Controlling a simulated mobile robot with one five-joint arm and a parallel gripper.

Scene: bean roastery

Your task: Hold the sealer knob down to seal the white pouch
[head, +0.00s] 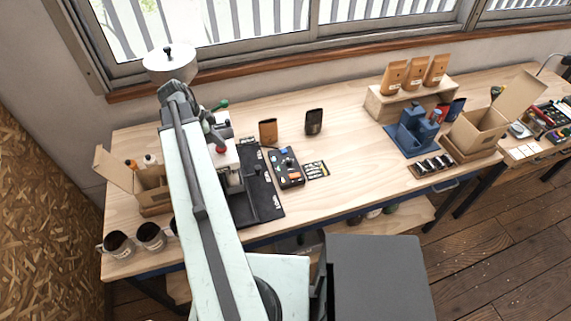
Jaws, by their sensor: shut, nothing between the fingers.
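In the head view, the sealer (224,160) is a pale device on the left part of the bench, partly hidden behind my raised arm. Its red knob (220,149) shows just to the right of the arm. My gripper (219,139) appears as small dark grey parts right at the knob. It is shut, with nothing seen held. I cannot tell whether it touches the knob or how far down the knob is. I cannot make out the white pouch clearly; my arm covers part of that area.
A black mat (266,205) lies right of the sealer, with a dark tool tray (286,167) beside it. A brown pouch (268,131) and a black pouch (314,121) stand behind. Mugs (150,236) and an open carton (152,192) stand left. The bench middle (355,160) is clear.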

